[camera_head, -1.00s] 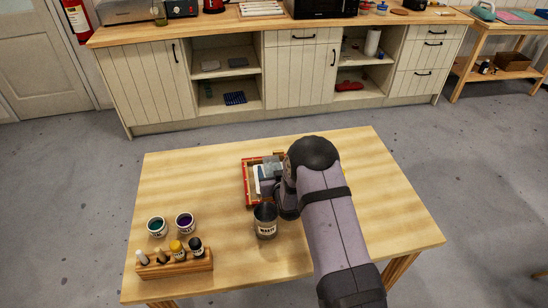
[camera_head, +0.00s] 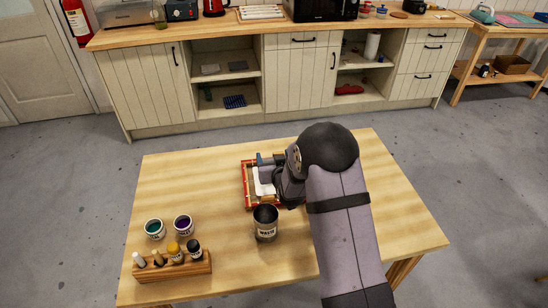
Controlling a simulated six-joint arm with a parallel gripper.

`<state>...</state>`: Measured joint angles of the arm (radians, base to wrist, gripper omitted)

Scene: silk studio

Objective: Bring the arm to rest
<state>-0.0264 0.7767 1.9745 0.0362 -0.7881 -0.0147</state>
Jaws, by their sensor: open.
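The red frame (camera_head: 248,190) lies flat on the wooden table, left of my arm. Its left and near edges show, with a white area (camera_head: 264,183) inside. My gripper (camera_head: 268,169) is open over the frame, with a blue-grey finger near the frame's far side. The gripper and my forearm hide much of the frame's right part. I cannot make out the pin box; I cannot tell if it is behind my gripper or arm.
A dark metal cup marked WASTE (camera_head: 265,224) stands just in front of the frame. Teal (camera_head: 155,228) and purple (camera_head: 183,224) paint pots stand at the left, behind a wooden rack (camera_head: 172,267) of small bottles. The table's left rear and right side (camera_head: 395,215) are clear.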

